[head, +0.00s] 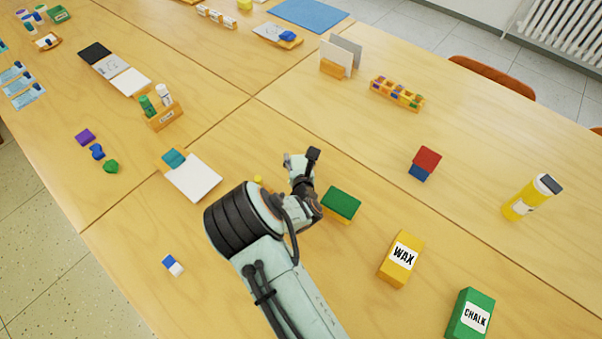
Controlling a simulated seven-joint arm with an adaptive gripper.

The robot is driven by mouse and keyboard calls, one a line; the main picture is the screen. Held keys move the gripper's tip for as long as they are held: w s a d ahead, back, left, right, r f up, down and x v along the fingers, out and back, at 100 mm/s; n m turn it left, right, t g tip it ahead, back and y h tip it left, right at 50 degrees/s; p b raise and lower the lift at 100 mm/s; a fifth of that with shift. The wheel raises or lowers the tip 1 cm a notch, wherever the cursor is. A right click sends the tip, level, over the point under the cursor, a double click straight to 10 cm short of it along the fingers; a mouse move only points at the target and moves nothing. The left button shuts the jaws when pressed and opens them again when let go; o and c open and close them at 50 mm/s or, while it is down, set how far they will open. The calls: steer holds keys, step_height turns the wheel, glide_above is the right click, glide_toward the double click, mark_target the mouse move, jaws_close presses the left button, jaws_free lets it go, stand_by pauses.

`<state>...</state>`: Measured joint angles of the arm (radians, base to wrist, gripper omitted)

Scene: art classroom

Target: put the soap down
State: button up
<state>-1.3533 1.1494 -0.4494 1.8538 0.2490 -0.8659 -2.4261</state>
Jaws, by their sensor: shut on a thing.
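My gripper (301,170) is near the middle of the head view, above the wooden table (235,150). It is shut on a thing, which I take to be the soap. My own wrist and arm hide the fingertips and most of what they hold. I cannot make out the soap's shape or its height above the table. A small yellow bit (258,180) shows just left of the gripper, at the edge of my arm; I cannot tell what it belongs to.
A green and yellow sponge (341,203) lies right of my gripper. A white pad (193,178) lies left. A yellow WAX box (401,259), a green CHALK box (470,314), a red and blue block (425,163) and a yellow bottle (530,199) stand right. Bare table lies between them.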

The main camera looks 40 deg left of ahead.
steer(key=shift+f, duration=2.3)
steer(key=o, duration=1.2)
steer(key=shift+f, duration=0.1)
steer(key=shift+c, duration=0.2)
